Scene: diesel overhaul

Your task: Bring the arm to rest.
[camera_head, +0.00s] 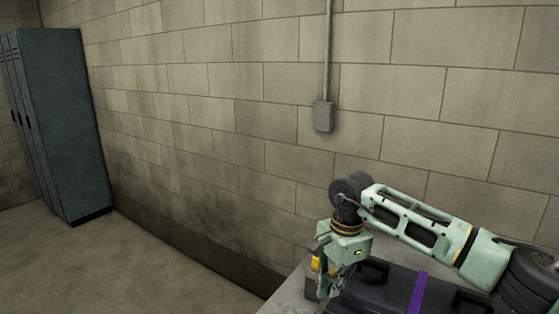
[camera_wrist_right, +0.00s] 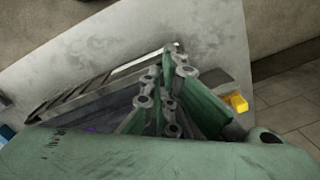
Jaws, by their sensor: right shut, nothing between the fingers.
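My right arm (camera_head: 420,222) comes in from the right in the head view, bent at the elbow with its wrist pointing down. My right gripper (camera_head: 328,290) is shut and empty, over the left end of a dark case with a purple strap. In the right wrist view the fingers of the right gripper (camera_wrist_right: 172,60) show close together with nothing held. Whether the gripper touches the case cannot be told. My left gripper is not in view.
The dark case (camera_head: 385,290) lies on a pale worktop (camera_head: 290,295) along the block wall. A yellow part (camera_wrist_right: 236,102) is beside the fingers in the right wrist view. A grey wall box (camera_head: 323,117) is above. Lockers (camera_head: 62,120) stand far left; the floor (camera_head: 110,265) between is clear.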

